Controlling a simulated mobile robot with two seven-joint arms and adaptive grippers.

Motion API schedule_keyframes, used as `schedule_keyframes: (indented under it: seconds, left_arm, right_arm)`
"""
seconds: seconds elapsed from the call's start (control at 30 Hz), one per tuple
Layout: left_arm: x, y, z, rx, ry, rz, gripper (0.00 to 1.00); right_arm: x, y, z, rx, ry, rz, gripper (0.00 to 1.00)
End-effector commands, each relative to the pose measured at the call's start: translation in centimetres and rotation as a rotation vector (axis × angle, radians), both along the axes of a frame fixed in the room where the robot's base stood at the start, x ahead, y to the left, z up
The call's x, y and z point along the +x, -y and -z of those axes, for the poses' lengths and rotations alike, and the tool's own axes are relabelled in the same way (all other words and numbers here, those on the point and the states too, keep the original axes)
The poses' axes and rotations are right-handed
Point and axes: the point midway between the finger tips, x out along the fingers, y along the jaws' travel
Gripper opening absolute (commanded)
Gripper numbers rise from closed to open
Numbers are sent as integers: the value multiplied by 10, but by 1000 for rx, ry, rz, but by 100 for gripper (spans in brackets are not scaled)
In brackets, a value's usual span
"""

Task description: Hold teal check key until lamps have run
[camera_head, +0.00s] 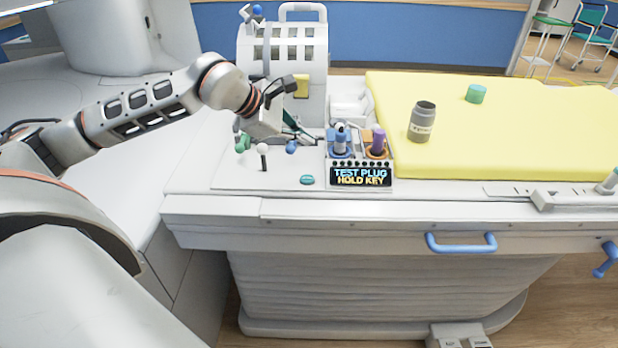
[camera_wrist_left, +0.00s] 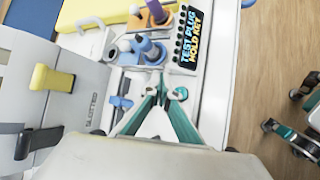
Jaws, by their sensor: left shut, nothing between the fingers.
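The teal check key (camera_head: 307,180) is a small flat oval button on the white console top, left of the black display (camera_head: 361,176). The display reads "TEST PLUG HOLD KEY". The row of small lamps (camera_head: 360,164) above its text looks dark. My left gripper (camera_head: 310,137) is shut and empty, its teal fingers behind and above the key, apart from it, near the plug sockets. In the left wrist view, the closed fingertips (camera_wrist_left: 161,82) point toward the plug panel and the display (camera_wrist_left: 195,38). My right gripper is not in view.
A blue plug (camera_head: 340,145) and a purple plug (camera_head: 378,141) stand upright in the panel. A white-knobbed lever (camera_head: 263,152) stands left of the key. A grey jar (camera_head: 422,121) and a green cup (camera_head: 475,93) are on the yellow pad (camera_head: 540,130).

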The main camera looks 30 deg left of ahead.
Motion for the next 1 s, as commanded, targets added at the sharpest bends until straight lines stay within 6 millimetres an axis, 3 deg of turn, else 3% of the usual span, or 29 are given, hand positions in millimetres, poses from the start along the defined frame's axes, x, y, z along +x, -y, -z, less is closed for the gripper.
schedule_keyframes:
  seconds: [0.27, 0.6, 0.8, 1.0]
  left_arm:
    - [0, 1, 10, -3, -3, 1, 0]
    - [-1, 1, 56, -3, -8, 2, 0]
    - [0, 1, 79, -3, -5, 0, 0]
    - [0, 1, 89, -2, -4, 1, 0]
  right_arm:
    - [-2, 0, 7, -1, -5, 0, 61]
    - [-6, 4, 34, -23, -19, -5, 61]
    - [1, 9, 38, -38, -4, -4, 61]
    - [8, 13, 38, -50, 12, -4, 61]
